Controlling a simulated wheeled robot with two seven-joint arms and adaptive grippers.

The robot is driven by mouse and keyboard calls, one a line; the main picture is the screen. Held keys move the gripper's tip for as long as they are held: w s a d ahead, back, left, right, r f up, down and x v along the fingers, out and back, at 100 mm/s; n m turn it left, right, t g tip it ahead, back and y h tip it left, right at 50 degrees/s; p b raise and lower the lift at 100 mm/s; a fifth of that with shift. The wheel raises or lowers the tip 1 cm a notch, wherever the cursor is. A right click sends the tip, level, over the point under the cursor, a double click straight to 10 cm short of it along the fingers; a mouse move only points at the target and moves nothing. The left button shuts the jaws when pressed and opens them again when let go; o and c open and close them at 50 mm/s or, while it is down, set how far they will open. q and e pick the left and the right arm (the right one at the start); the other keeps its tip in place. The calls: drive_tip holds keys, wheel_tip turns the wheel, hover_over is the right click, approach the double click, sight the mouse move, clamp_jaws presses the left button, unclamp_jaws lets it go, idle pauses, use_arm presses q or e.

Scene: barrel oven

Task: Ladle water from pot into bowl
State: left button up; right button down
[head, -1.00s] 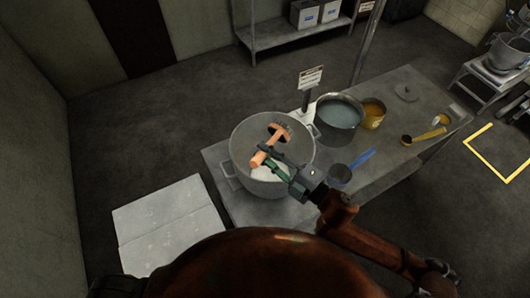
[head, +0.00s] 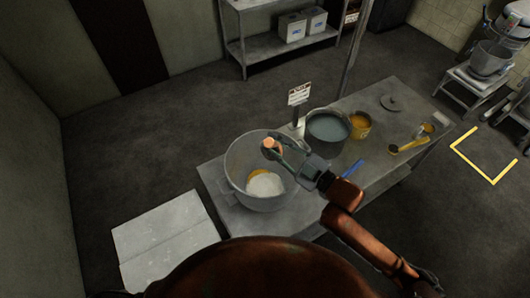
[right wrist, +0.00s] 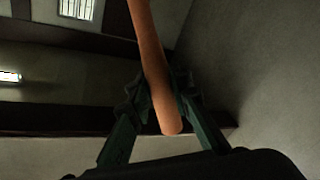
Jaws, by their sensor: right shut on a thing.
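My right gripper (head: 275,148) is shut on an orange-handled tool (head: 268,143), held over the large grey bowl (head: 239,159). The handle points nearly at the head camera, so the tool's far end is hidden. In the right wrist view the orange handle (right wrist: 152,70) runs between the fingers. White and yellow-orange contents lie in the bowl. The pot (head: 309,137) with blue-grey water (head: 328,126) stands to the right, behind my gripper. A blue-handled ladle (head: 353,168) lies on the table, partly hidden by my right arm. My left gripper is not in view.
The metal table (head: 385,120) also holds an orange-filled can (head: 361,128), a yellow-handled ladle (head: 408,146) and a lid (head: 390,102). A small sign (head: 299,95) stands behind the bowl. A pale slab (head: 165,238) lies on the floor at left.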

drive_tip(key=w+d+f+m+h, duration=0.1)
drive_tip(key=w+d+f+m, duration=0.1)
drive_tip(key=w+d+m, duration=0.4)
drive_tip(key=w+d+f+m, duration=0.3)
drive_tip(key=w+m, duration=0.4)
drive_tip(key=m, duration=0.1)
use_arm(q)
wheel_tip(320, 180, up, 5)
drive_tip(key=p, duration=0.3)
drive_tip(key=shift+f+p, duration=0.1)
drive_tip(key=shift+p, duration=0.25)
use_arm(e)
wheel_tip(320, 180, up, 4)
drive_tip(key=shift+r, duration=0.25)
